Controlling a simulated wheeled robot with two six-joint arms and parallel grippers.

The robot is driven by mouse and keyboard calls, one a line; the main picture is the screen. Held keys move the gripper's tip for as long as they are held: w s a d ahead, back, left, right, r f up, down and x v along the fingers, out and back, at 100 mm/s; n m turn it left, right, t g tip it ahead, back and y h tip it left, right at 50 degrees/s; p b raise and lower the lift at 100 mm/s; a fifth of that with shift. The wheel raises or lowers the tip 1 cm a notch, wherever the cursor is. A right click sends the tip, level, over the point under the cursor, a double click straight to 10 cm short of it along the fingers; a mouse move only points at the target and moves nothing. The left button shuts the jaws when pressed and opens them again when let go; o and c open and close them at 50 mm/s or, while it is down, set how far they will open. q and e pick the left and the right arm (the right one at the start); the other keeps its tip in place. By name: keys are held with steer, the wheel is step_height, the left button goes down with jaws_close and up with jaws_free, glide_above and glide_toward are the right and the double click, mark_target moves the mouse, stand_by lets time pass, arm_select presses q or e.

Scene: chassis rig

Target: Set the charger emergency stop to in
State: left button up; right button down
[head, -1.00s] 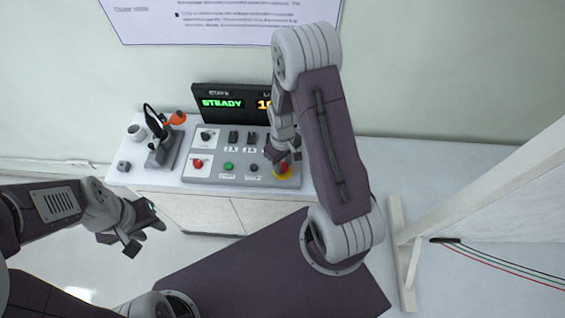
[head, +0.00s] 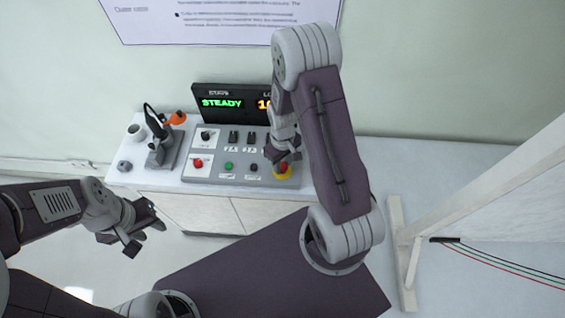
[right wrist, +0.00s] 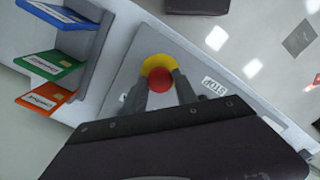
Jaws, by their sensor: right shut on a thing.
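The charger emergency stop is a red mushroom button on a yellow base (head: 283,174) at the right front of the grey control panel (head: 203,177). My right gripper (head: 283,157) is over it and partly covers it in the head view. In the right wrist view, the red button (right wrist: 159,78) sits between the two fingertips (right wrist: 158,86), which are shut on it. The yellow ring shows behind it. Whether the button is in or out cannot be told. My left gripper (head: 146,234) is open and empty, in front of the table at the left.
The panel also has a red button (head: 198,163), a green button (head: 229,166), a black button and switches. A display reading STEADY (head: 222,103) stands behind.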

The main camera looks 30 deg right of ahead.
mark_target(282, 165)
steer(key=shift+w, duration=0.1)
stand_by(0.3)
steer(key=shift+f+b, duration=0.5)
steer(key=shift+f, duration=0.2)
steer(key=shift+r, duration=0.15)
steer(key=c, duration=1.3)
jaws_free()
steer(key=o, duration=0.4)
steer(key=shift+c, duration=0.2)
step_height(282, 165, up, 9)
